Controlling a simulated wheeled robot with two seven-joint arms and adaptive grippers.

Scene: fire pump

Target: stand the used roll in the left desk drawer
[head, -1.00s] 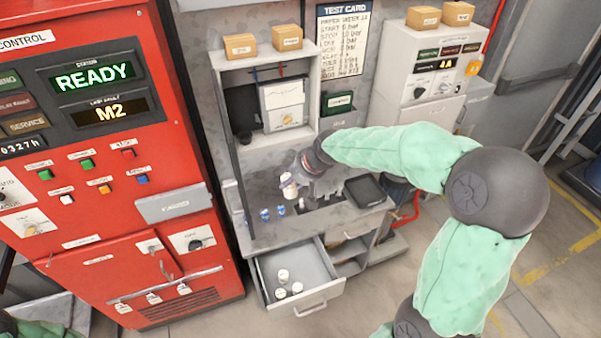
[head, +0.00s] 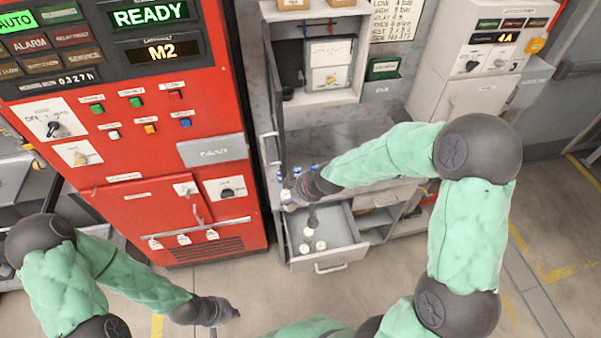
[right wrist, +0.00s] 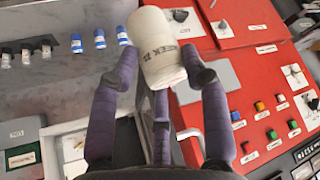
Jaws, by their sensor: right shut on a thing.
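My right gripper (head: 303,194) is shut on the used roll, a white cylinder with dark "WEEK" lettering, clear in the right wrist view (right wrist: 160,55). In the head view the roll (head: 289,200) shows at the bench's front left corner, above the back left of the open drawer. It looks tilted in the right wrist view. The left desk drawer (head: 342,222) is pulled out and holds several white rolls (head: 320,245) at its left and front; its right part looks bare. My left gripper (head: 225,318) is low at the left, away from the desk; its finger opening is unclear.
Blue-topped small cylinders (right wrist: 99,38) stand on the grey bench (right wrist: 60,85). The red control cabinet (head: 165,215) stands close left of the drawer. Open shelves (head: 375,220) lie to its right. The floor before the drawer is clear.

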